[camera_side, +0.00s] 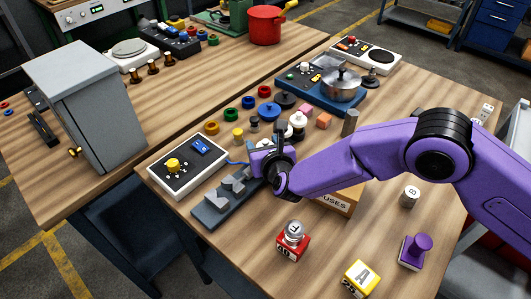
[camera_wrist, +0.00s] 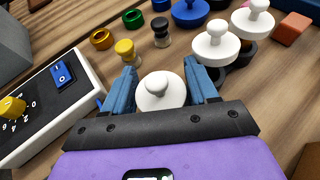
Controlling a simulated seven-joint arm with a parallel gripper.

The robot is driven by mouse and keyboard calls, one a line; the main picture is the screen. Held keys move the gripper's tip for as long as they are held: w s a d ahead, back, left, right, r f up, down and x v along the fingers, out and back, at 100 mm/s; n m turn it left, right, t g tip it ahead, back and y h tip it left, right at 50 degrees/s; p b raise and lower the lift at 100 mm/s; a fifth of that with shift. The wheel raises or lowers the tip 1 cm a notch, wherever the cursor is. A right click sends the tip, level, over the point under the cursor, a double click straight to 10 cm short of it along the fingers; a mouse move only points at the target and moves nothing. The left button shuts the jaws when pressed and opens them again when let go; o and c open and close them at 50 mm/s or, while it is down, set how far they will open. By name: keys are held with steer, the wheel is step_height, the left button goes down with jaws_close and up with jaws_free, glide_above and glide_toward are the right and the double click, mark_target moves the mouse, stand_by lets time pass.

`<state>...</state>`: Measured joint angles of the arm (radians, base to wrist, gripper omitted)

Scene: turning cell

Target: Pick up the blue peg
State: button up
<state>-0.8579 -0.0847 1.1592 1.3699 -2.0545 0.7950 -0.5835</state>
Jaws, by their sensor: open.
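A blue knobbed peg (camera_wrist: 190,13) stands at the top of the wrist view, beyond my gripper and apart from it. In the side view a blue peg (camera_side: 268,111) stands among the small parts behind my gripper. My gripper (camera_wrist: 162,88) is open, its two blue fingers on either side of a white knobbed piece (camera_wrist: 160,95). I cannot tell whether they touch it. In the side view my gripper (camera_side: 270,148) points down near the grey V-block fixture, and its fingertips are partly hidden.
A yellow peg (camera_wrist: 125,52) and a dark peg (camera_wrist: 160,33) stand just ahead on the left. Two more white knobbed pieces (camera_wrist: 215,45) stand on the right. A control box (camera_side: 187,163) is left of my gripper. A pot (camera_side: 341,84) stands behind.

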steer(key=shift+d, duration=0.15)
jaws_close()
